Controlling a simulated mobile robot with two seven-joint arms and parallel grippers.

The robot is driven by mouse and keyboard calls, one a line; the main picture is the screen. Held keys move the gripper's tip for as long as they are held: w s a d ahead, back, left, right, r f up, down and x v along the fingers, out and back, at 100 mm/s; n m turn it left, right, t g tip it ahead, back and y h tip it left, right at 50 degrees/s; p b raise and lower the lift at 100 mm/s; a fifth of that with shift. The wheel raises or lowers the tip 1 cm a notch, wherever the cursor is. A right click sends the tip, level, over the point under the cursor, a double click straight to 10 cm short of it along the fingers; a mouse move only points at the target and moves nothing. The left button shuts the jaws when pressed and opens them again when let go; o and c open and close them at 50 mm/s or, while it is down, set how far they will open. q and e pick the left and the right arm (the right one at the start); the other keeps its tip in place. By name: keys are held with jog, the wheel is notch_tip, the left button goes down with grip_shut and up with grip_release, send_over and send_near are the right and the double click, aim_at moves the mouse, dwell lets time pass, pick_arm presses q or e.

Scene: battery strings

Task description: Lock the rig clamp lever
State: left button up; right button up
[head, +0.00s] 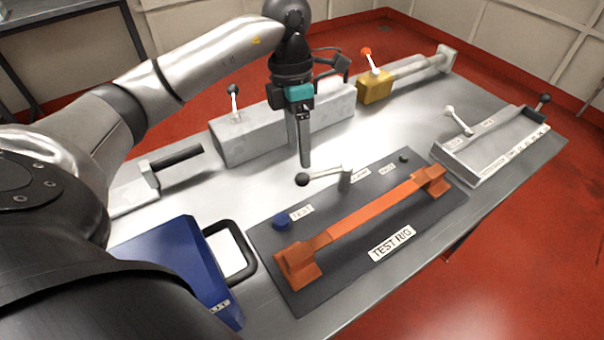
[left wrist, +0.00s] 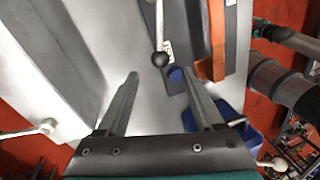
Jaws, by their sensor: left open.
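The rig clamp lever (head: 327,174) is a light metal rod with a black ball at its left end. It runs from a short post on the dark test rig plate (head: 425,222), and the ball reaches past the plate's upper edge. My left gripper (head: 305,163) points down just above and behind the ball, apart from it. In the left wrist view the two fingers of my left gripper (left wrist: 154,76) are spread and empty. The lever's black ball (left wrist: 160,59) shows just beyond the fingertips, towards the right one. My right gripper is not in view.
An orange bar (head: 365,213) spans the rig plate, with a blue button (head: 281,222) at its left. A grey block (head: 240,138) with a lever stands behind my gripper.

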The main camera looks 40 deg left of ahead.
aim_at(301, 173)
pick_arm(q)
jog(key=f, duration=0.5)
jog(key=shift+s+d+b, duration=0.3)
jog(key=shift+d+b, duration=0.1)
jog(key=shift+d+f, duration=0.1)
jog(key=shift+f, duration=0.55)
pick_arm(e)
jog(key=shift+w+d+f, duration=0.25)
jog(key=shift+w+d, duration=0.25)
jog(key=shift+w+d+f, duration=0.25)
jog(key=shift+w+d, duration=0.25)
pick_arm(q)
grip_shut()
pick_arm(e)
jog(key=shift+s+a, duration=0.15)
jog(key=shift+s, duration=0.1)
